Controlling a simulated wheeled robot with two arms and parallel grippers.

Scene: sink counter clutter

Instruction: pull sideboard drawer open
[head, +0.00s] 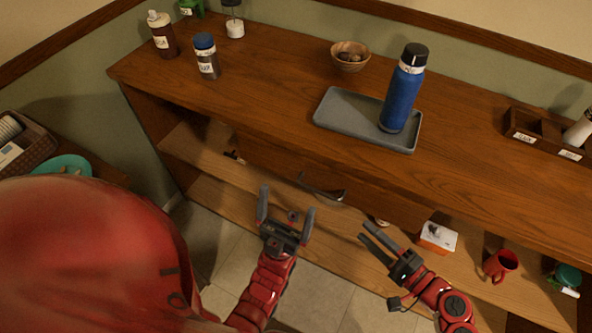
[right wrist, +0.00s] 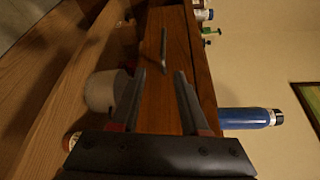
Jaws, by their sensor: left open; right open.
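The wooden sideboard (head: 270,95) runs across the head view. Its drawer front (head: 385,198) is below the top board, in the middle, and looks flush. A dark bar handle (head: 322,189) is on the drawer front; it also shows upright in the right wrist view (right wrist: 164,50). My left gripper (head: 287,203) is open and empty, in front of the sideboard and close to the handle in the picture; its exact gap cannot be told. My right gripper (head: 366,234) is open and empty, lower and to the right of the handle. In the right wrist view its fingers (right wrist: 160,75) point toward the handle without touching it.
On the top stand a grey tray (head: 333,107) with a blue bottle (head: 401,95), a wooden bowl (head: 350,58) and several small bottles. A dark organizer (head: 530,125) is at right. Lower shelves hold a red mug (head: 499,266) and an orange-white box (head: 436,238). Tiled floor (head: 320,290) is below.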

